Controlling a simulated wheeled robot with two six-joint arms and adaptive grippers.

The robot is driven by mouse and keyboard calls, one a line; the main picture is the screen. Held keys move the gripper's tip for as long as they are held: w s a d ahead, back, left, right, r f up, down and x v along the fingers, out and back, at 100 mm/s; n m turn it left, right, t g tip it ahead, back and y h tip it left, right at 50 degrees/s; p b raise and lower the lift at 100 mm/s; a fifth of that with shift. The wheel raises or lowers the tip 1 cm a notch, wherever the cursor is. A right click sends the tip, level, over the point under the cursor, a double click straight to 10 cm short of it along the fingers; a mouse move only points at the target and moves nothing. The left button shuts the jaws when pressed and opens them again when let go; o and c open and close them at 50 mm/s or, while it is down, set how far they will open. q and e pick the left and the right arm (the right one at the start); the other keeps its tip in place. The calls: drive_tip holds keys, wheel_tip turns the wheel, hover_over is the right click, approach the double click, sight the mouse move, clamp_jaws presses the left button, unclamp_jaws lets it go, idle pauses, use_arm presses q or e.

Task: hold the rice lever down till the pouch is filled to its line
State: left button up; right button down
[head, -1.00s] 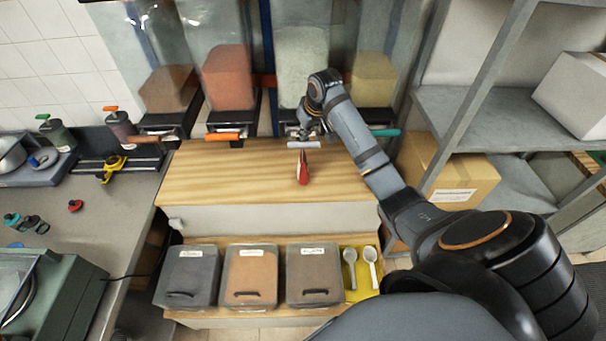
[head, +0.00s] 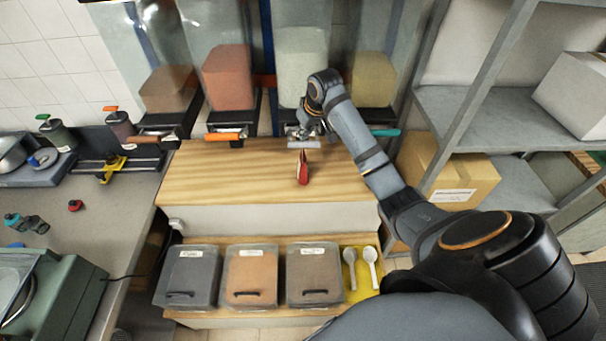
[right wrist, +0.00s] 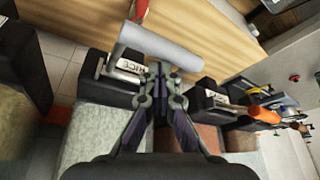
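The rice bin (head: 303,65) holds pale grain behind the wooden counter. Its lever has a pale grey handle (head: 303,143), seen large in the right wrist view (right wrist: 160,48) by a RICE label. My right gripper (head: 311,132) is at this handle from above and behind. In the right wrist view its fingertips (right wrist: 160,72) are together with nothing between them and look to meet the handle's edge; firm contact cannot be told. My left gripper is out of view.
Neighbouring bins have an orange lever (head: 223,137) and a teal lever (head: 386,133). Lidded tubs (head: 251,275) and white scoops on a yellow tray (head: 357,294) lie below the counter (head: 230,170). A metal shelf (head: 470,105) stands at the right.

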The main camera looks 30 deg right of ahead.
wheel_tip(320, 180, up, 7)
drive_tip(key=shift+r, duration=0.2)
idle(0.3)
idle(1.2)
